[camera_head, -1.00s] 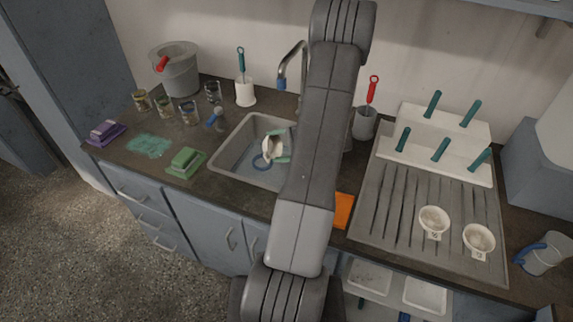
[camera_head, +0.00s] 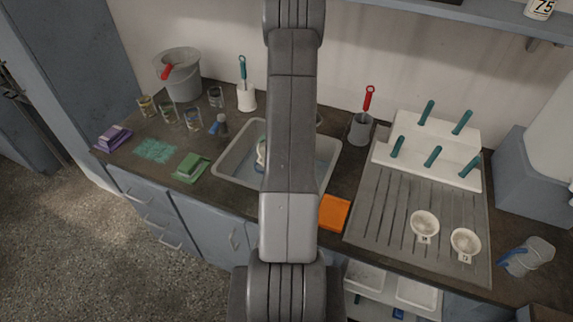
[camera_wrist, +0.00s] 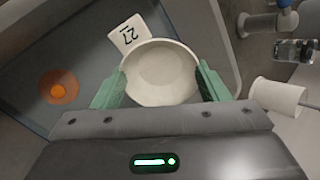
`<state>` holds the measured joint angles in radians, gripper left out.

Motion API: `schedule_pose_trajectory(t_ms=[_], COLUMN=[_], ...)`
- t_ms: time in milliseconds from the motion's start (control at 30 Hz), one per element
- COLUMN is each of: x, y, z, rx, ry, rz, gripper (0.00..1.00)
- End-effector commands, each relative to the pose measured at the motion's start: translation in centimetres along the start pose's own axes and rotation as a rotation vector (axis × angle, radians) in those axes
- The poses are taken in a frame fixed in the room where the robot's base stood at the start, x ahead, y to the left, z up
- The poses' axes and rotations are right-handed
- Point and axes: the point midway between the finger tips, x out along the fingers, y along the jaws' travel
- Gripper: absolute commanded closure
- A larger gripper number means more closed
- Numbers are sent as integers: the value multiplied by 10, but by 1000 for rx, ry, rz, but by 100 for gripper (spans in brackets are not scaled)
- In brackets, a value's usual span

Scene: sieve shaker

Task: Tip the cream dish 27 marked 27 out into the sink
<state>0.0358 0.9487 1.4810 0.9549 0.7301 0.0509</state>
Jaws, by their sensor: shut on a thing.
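The cream dish 27 (camera_wrist: 160,75) fills the middle of the wrist view, with its white tag "27" (camera_wrist: 129,34) on the far side. My gripper (camera_wrist: 161,72) is shut on it, one green finger on each side of the rim. The inside of the dish looks pale and bare. In the head view only a sliver of the dish (camera_head: 261,153) shows left of my arm, over the sink. The sink (camera_head: 229,166) is a grey basin, largely behind my arm; its floor also shows in the wrist view (camera_wrist: 75,40).
Two other cream dishes (camera_head: 424,224) (camera_head: 465,243) stand on the ribbed drainboard at right. An orange cloth (camera_head: 334,212) lies right of the sink. A green sponge (camera_head: 190,167), glass jars (camera_head: 194,118) and a white brush holder (camera_head: 246,97) are left of or behind it.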

Motion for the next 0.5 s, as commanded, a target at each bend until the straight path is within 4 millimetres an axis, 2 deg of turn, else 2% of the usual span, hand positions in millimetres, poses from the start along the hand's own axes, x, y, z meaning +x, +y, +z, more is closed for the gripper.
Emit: schedule_pose_trajectory(t_ms=[33, 467, 500], x=[-7, -31, -24], y=[-6, -39, -37], z=[3, 19, 19], rx=[-3, -15, -15], ry=[4, 50, 56], rz=[9, 106, 123], gripper=[62, 62, 62])
